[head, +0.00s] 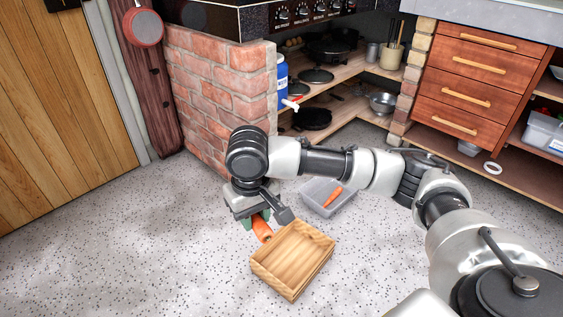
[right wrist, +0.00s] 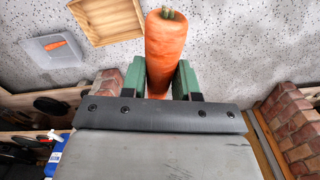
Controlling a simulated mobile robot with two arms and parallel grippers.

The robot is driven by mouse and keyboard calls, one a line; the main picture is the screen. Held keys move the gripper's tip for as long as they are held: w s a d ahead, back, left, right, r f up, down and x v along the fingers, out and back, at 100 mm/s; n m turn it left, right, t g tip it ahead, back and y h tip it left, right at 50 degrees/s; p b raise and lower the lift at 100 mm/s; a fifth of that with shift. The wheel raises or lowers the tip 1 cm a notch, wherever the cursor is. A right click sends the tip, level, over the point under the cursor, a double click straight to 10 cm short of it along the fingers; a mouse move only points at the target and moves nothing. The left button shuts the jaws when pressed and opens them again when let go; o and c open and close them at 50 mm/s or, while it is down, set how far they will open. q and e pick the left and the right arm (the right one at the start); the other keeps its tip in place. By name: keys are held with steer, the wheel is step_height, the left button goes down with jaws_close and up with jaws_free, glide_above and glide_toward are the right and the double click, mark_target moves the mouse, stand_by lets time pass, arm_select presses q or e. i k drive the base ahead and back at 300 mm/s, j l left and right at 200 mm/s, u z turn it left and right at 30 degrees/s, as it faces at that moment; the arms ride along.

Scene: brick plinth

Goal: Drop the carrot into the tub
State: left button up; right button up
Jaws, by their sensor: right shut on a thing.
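My right gripper (head: 262,214) is shut on an orange carrot (head: 262,229), which hangs below the jaws above the floor, close to the wooden box. In the right wrist view the carrot (right wrist: 166,45) stands out from between the green fingers (right wrist: 168,82), its stem end away from the gripper. The grey see-through tub (head: 316,194) is on the floor right of the gripper, partly behind my right arm. Another carrot (head: 334,196) lies in the tub. The tub also shows at upper left in the right wrist view (right wrist: 38,54). My left gripper is not in view.
An empty wooden box (head: 290,246) stands on the floor beside the held carrot, in front of the tub. A brick plinth (head: 215,95) rises behind the gripper. Shelves with pans (head: 312,118) are at the back. The speckled floor at left is clear.

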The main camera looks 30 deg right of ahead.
mark_target(328, 206)
steer(key=i+l+u, duration=0.1)
steer(key=l+u, duration=0.55)
steer(key=l, duration=0.3)
steer(key=l+u, duration=0.35)
steer(key=k+l, duration=0.1)
steer(key=l, duration=1.25)
steer(key=k+l, duration=0.15)
steer(key=l, duration=0.5)
steer(key=k+l, duration=0.1)
steer(key=l, duration=1.25)
steer(key=k, duration=0.05)
